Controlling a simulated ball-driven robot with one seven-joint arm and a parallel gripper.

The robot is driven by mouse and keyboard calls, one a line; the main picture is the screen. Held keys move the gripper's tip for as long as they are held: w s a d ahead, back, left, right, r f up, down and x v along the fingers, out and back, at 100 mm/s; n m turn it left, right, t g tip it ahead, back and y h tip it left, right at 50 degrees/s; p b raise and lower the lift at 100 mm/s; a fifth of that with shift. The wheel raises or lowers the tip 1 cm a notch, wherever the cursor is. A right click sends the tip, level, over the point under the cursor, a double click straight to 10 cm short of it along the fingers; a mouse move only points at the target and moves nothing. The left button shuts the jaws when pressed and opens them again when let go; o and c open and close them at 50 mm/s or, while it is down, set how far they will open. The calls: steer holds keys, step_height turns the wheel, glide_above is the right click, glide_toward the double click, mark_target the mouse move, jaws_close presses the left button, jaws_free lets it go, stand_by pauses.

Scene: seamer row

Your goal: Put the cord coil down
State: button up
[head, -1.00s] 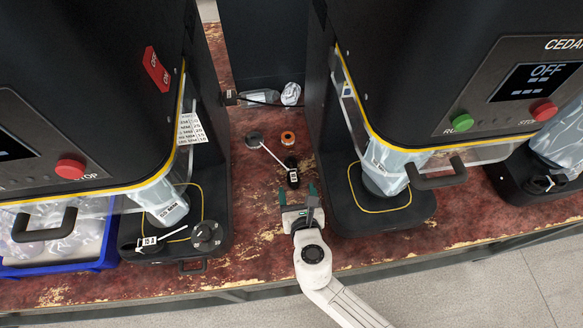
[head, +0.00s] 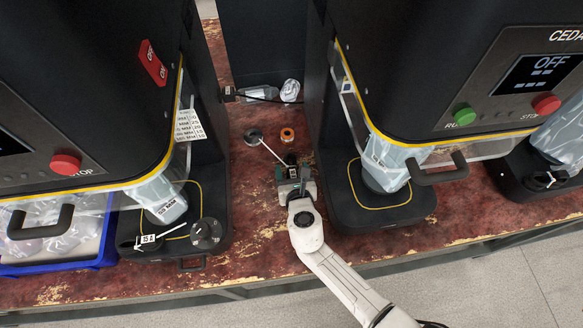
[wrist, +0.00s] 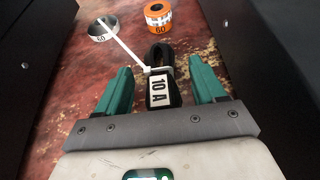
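The cord coil (wrist: 160,88) is a small black bundle with a white "10 A" tag. A white tie runs around it, with a long tail pointing up-left. It lies on the red worn bench between two machines; in the head view its far end (head: 290,159) shows just past my gripper. My gripper (wrist: 161,66) is open, with one green finger on each side of the coil. A gap shows between the coil and each finger in the wrist view. The head view (head: 293,172) shows my gripper low over the bench.
A clear bottle (head: 258,94) and crumpled wrap (head: 290,91) lie at the back. Dark machine bases stand close on the left (head: 215,190) and right (head: 420,205).

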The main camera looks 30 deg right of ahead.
mark_target(292, 170)
steer(key=c, duration=1.2)
steer(key=shift+r, duration=0.5)
step_height(292, 170, up, 2)
steer(key=shift+r+p, duration=0.1)
steer(key=shift+p, duration=0.65)
steer(key=s+r, duration=0.3)
steer(key=s, duration=0.1)
steer(key=s+r+p, duration=0.1)
steer(key=s+r, duration=0.2)
steer(key=s, duration=0.2)
steer(key=s+r+p, duration=0.1)
steer(key=s+r, duration=0.3)
steer(key=s, duration=0.1)
steer(key=shift+a, duration=0.2)
steer(key=shift+f, duration=0.1)
